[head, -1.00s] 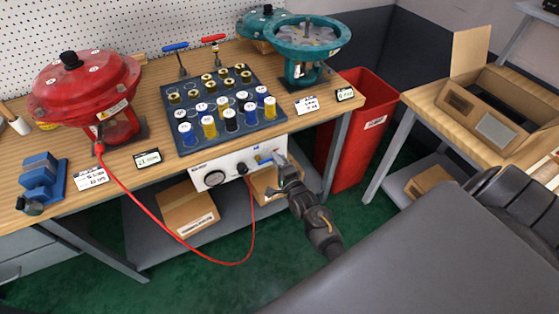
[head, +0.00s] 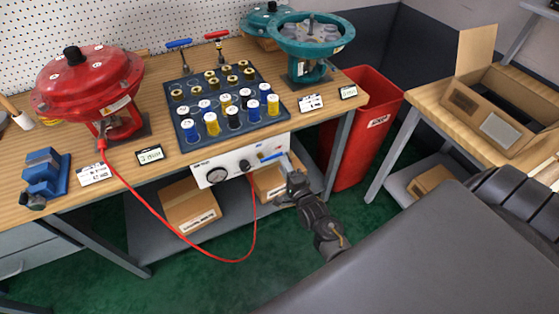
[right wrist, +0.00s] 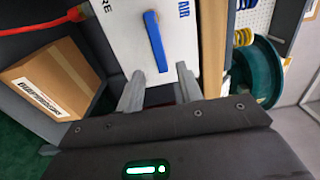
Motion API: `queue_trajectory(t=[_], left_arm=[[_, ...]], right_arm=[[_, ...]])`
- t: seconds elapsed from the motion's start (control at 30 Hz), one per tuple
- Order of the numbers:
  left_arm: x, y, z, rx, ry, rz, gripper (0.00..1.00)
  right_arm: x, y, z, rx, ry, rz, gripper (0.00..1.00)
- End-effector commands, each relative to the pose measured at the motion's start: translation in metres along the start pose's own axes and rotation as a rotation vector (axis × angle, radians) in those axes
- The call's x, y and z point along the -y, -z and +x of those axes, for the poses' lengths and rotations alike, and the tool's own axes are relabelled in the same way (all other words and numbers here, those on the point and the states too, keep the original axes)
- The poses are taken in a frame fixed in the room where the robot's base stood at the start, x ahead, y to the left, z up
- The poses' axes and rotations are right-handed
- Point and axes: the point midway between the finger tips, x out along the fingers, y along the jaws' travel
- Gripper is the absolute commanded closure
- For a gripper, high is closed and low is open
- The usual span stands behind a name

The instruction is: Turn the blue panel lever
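The blue panel lever (head: 272,157) is on the front of a white panel (head: 228,165) under the bench edge. In the head view it lies roughly along the panel's length. In the right wrist view the blue lever (right wrist: 156,42) runs from the upper middle down toward the fingers, beside the word AIR. My right gripper (head: 291,171) is just in front of the panel's right end. In the right wrist view the right gripper (right wrist: 160,88) is open, its fingers apart with nothing between them; the lever's lower end is just beyond the gap. My left gripper is not in view.
A cardboard box (head: 188,206) and a red bin (head: 365,130) are nearby.

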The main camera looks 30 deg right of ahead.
Motion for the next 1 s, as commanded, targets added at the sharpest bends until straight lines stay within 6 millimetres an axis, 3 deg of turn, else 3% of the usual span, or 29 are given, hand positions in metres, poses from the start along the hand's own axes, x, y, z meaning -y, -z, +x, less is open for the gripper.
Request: queue_trajectory(t=[0.2, 0.4, 1.0], left_arm=[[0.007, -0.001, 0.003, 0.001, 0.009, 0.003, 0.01], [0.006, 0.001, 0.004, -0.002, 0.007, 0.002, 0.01], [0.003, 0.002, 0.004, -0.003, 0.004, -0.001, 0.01]], right_arm=[[-0.001, -0.001, -0.042, 0.001, -0.001, 0.000, 0.64], [0.000, -0.001, -0.061, 0.001, 0.000, 0.001, 0.64], [0.000, -0.001, -0.064, 0.001, 0.001, -0.001, 0.64]])
